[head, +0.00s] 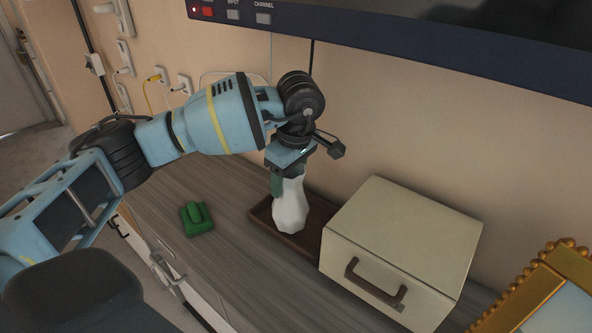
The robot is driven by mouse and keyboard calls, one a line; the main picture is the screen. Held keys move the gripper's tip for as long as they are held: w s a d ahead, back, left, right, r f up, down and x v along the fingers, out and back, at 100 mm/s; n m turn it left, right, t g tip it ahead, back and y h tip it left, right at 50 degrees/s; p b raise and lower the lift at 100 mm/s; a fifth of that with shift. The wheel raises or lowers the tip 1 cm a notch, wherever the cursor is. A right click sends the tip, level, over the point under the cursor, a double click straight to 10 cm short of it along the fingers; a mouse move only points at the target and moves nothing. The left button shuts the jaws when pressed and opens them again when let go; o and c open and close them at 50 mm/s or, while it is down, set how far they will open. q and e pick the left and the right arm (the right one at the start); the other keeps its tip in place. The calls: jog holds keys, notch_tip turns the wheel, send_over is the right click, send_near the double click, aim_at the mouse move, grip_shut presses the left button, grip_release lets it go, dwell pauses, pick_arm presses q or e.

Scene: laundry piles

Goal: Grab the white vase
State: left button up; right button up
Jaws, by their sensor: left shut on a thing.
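The white vase (290,208) stands about upright on a dark brown tray (318,213) on the wooden dresser top. It has a faceted body and a narrower top. My left gripper (288,178) comes down on it from above and is shut on its upper part. The fingers and wrist hide the vase's rim. I cannot tell whether the vase's base still touches the tray. My right gripper does not show.
A cream box (400,245) with a brown handle stands right beside the tray. A green object (196,218) lies left on the dresser (220,262). A gold frame (540,295) is at the lower right. A television (420,40) hangs above.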

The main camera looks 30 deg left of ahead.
pick_arm(q)
jog(key=s+r, duration=0.1)
jog(key=s, duration=1)
jog(key=shift+d, duration=0.3)
